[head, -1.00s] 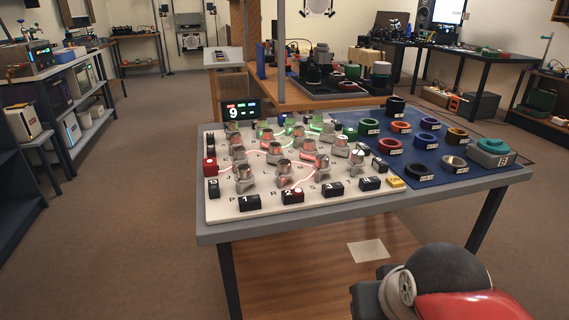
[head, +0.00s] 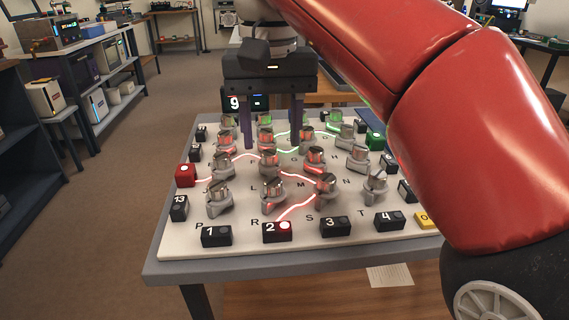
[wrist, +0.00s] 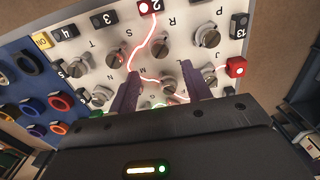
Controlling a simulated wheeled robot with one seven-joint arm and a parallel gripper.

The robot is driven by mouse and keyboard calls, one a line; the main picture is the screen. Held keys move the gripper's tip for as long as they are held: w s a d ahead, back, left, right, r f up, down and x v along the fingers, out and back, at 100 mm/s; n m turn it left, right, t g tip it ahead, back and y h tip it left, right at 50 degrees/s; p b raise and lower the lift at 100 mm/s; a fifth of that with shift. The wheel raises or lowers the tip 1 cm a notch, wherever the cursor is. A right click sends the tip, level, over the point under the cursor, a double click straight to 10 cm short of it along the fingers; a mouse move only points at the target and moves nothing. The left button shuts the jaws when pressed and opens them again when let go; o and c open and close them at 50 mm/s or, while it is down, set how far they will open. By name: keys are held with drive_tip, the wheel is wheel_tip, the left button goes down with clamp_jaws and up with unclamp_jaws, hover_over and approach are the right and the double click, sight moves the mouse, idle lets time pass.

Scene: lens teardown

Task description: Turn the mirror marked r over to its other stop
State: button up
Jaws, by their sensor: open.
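The mirror marked r (head: 273,195) is a small silver cylinder on a grey base with a lever, in the board's front row, with its printed R at its front left. It also shows in the wrist view (wrist: 160,55). My gripper (head: 272,146) is open and points down over the board, behind mirror r and apart from it. In the wrist view its two dark fingers (wrist: 162,80) stand apart with nothing held. Which stop the mirror rests at cannot be told.
Neighbouring mirrors stand close at left (head: 219,197) and right (head: 326,188), with more rows behind. Numbered black boxes (head: 216,236) line the white board's (head: 178,246) front edge. Red and green beams cross it. A blue mat with coloured rings (wrist: 30,105) lies beside it.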

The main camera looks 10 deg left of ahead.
sight(273, 181)
wheel_tip(273, 181, down, 8)
drive_tip(key=b, duration=0.2)
drive_tip(key=shift+r+b, duration=0.25)
drive_tip(key=shift+b, duration=0.05)
drive_tip(key=c, duration=1)
drive_tip(key=shift+s, duration=0.1)
